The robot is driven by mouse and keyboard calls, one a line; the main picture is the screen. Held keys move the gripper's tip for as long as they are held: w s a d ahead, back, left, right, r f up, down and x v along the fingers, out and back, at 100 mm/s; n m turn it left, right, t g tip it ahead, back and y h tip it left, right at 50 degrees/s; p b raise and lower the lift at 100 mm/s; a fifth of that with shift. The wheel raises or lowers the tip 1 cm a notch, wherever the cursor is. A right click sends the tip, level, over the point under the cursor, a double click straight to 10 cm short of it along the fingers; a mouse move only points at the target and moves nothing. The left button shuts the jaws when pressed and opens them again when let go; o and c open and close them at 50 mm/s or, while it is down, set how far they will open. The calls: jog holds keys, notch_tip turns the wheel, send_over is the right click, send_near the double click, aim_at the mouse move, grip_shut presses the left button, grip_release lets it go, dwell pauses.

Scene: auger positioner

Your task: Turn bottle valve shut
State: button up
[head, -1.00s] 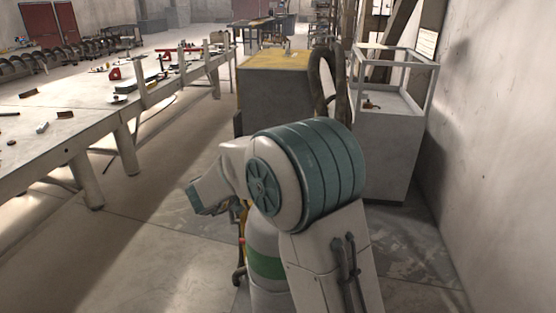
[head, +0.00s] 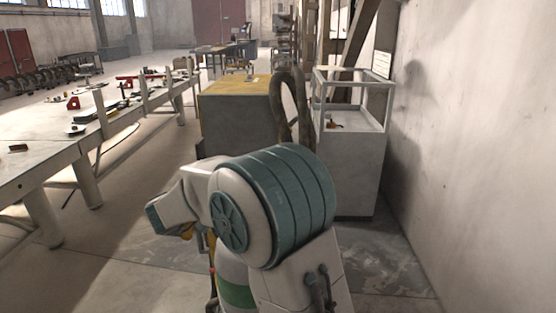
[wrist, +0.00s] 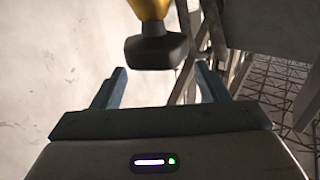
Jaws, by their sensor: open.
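The bottle, white with a green band (head: 238,295), stands low in the head view, mostly hidden behind my arm. In the wrist view, a black knob (wrist: 155,51) under a yellow body (wrist: 151,9) looks like the bottle valve. My gripper (wrist: 162,70) is open, with one finger on each side of the picture's middle. The knob lies in line with the gap, at or just beyond the fingertips. I see no finger clearly touching it.
A long workbench (head: 60,160) with scattered tools runs along the left. A grey cabinet with a yellow top (head: 237,88) and a white framed stand (head: 352,170) stand beyond my arm. A plain wall (head: 460,170) closes the right side. Floor between bench and cabinet is clear.

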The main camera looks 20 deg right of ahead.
jog(key=s+d+r, duration=0.6)
jog(key=d+r, duration=0.1)
jog(key=d, duration=0.3)
jog(key=shift+r+b, duration=0.35)
jog(key=shift+r, duration=0.05)
